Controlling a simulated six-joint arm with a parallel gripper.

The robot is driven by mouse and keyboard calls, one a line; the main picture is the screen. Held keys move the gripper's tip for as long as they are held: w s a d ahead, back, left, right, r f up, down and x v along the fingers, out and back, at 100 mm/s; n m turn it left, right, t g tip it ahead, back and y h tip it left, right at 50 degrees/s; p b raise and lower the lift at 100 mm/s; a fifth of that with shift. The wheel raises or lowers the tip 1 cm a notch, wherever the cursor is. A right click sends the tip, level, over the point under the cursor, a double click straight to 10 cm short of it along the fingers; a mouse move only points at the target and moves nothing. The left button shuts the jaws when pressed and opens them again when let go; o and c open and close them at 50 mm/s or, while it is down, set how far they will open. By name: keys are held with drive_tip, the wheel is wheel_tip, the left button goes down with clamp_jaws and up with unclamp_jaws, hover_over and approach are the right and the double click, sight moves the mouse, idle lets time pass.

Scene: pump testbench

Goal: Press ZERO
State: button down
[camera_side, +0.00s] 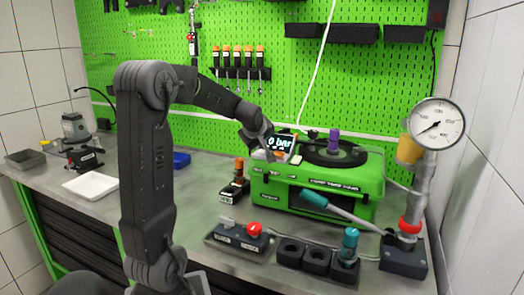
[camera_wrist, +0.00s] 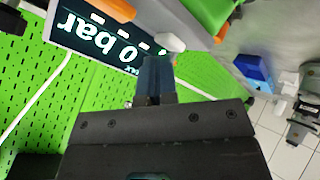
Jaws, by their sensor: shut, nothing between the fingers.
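The display (camera_side: 283,142) on the green pump case (camera_side: 330,186) reads "0 bar". It shows upside down in the wrist view (camera_wrist: 100,42), with a row of small white marks along its edge. An orange part (camera_wrist: 122,8) and a white rounded part (camera_wrist: 168,42) lie beside it. I cannot read a ZERO label on any of them. My gripper (camera_wrist: 158,68) is shut and empty, its fingertips close to the white rounded part; I cannot tell whether they touch. In the side view my gripper is at the display's left edge, its tips partly hidden.
A dial gauge (camera_side: 437,124) stands at the right, by a teal-handled lever (camera_side: 314,198). A box with a red knob (camera_side: 254,229) and black holders (camera_side: 317,261) are in front. A white tray (camera_side: 91,185) lies left. Tools hang on the green pegboard (camera_side: 375,80).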

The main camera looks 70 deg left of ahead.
sight(261, 150)
drive_tip(key=shift+r, duration=0.75)
drive_tip(key=shift+r, duration=2.5)
drive_tip(key=shift+d, duration=0.1)
drive_tip(key=d+f+m+t+h, duration=0.1)
drive_tip(key=d+m+h, duration=0.55)
drive_tip(key=d, duration=1.45)
drive_tip(key=s+d+f+m, duration=0.3)
drive_tip(key=s+d+m, duration=0.3)
drive_tip(key=d+m, duration=0.1)
drive_tip(key=s+d+f+m+h, duration=0.1)
drive_tip(key=s+d+f+m, duration=0.2)
drive_tip(key=s+d+m, duration=0.4)
drive_tip(key=d, duration=0.3)
drive_tip(key=shift+f, duration=0.25)
